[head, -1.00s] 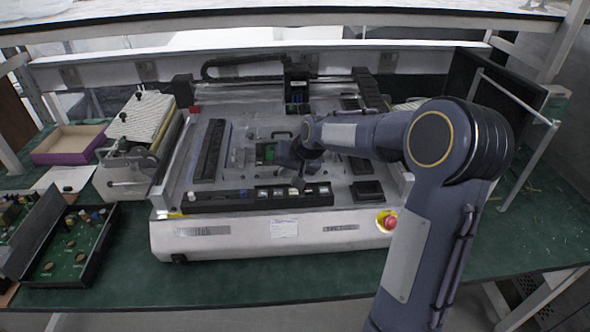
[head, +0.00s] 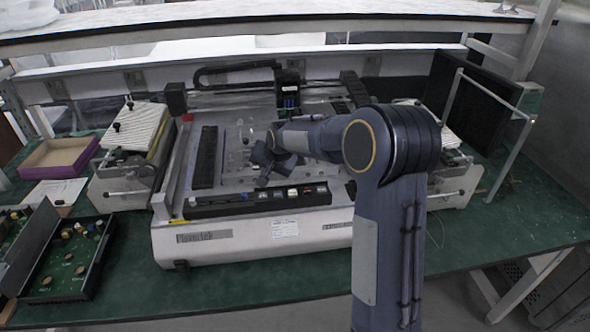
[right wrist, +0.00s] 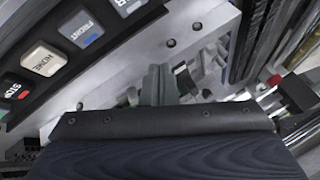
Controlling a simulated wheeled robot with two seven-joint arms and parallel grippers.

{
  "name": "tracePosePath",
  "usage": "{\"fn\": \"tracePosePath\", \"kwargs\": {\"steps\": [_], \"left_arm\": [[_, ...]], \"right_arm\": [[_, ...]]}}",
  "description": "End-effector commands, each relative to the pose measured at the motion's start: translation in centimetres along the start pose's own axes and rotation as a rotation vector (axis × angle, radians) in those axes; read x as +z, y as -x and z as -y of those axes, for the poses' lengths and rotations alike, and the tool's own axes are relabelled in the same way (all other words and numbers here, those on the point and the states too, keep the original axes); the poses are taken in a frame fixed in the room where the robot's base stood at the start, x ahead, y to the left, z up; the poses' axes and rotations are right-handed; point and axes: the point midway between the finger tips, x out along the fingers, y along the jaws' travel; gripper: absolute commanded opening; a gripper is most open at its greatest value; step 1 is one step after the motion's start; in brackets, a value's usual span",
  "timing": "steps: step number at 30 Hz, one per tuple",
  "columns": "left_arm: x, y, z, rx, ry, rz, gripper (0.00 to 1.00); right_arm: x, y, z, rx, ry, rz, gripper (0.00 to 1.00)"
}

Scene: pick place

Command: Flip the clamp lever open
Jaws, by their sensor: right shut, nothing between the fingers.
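My right gripper (head: 263,165) hangs low over the middle of the machine bed (head: 225,160), just behind the front button panel (head: 258,199). In the right wrist view my right gripper's fingers (right wrist: 157,85) are shut with nothing between them, close above the light metal plate. A small dark part (right wrist: 184,80) shows right beside the fingertips; I cannot tell if it is the clamp lever or if they touch. In the head view the gripper and arm cover the clamp area, so the lever's position cannot be made out. My left gripper is not in view.
The panel's STOP (right wrist: 14,91) and HOME (right wrist: 44,60) buttons lie near the gripper. The gantry head (head: 289,90) stands behind it. An open case (head: 70,255) and a purple-edged box (head: 58,157) lie at left. A shelf (head: 240,24) spans above.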

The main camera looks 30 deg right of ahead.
Motion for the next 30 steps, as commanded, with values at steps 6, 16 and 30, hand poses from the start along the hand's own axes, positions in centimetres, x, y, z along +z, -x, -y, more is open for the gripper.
{"fn": "tracePosePath", "kwargs": {"steps": [6, 16, 30], "left_arm": [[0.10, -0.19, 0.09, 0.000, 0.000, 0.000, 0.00], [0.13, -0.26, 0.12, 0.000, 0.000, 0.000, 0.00], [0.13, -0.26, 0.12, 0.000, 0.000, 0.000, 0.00]], "right_arm": [[-0.27, -0.47, 0.58, 0.001, 0.001, 0.000, 0.00], [-0.51, -0.71, 0.97, 0.000, 0.001, 0.000, 0.00], [-0.53, -0.71, 1.00, 0.000, 0.001, 0.000, 0.00]]}}
